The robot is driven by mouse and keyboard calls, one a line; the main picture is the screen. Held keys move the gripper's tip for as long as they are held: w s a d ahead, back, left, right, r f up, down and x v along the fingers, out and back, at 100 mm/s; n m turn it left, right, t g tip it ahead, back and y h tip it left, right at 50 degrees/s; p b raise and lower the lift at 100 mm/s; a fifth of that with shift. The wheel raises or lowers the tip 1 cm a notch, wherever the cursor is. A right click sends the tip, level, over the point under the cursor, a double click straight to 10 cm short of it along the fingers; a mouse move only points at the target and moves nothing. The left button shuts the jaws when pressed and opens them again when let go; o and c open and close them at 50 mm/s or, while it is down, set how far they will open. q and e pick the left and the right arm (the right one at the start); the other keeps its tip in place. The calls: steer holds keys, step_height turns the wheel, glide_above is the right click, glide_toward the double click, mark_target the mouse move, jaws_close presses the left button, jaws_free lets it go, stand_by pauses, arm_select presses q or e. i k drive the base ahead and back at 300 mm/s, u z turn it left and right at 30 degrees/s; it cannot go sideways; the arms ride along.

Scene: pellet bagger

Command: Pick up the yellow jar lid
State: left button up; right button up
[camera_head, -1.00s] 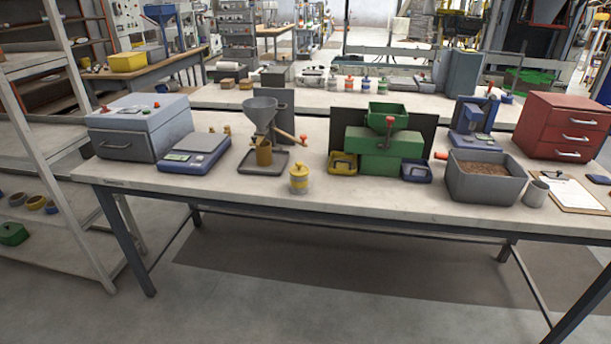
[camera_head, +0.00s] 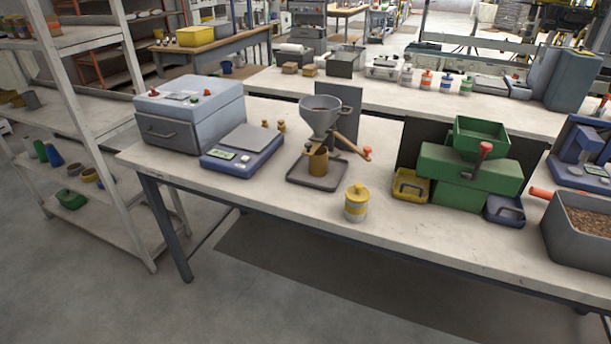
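The yellow jar lid (camera_head: 357,190) sits on top of a small jar (camera_head: 355,210) with a yellow and pale band. The jar stands upright near the front edge of the workbench, in front of the funnel stand and left of the green machine. Neither of my grippers shows in the head view.
The workbench (camera_head: 270,198) holds a blue-grey box (camera_head: 190,115), a scale (camera_head: 242,152), a funnel (camera_head: 322,118) over a dark tray (camera_head: 317,174), a green machine (camera_head: 468,170) with yellow and blue trays, and a grey pellet bin (camera_head: 580,228). Bare tabletop surrounds the jar.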

mark_target(357, 193)
steer(key=u, duration=0.05)
steer(key=i, duration=1)
steer(key=z, duration=0.4)
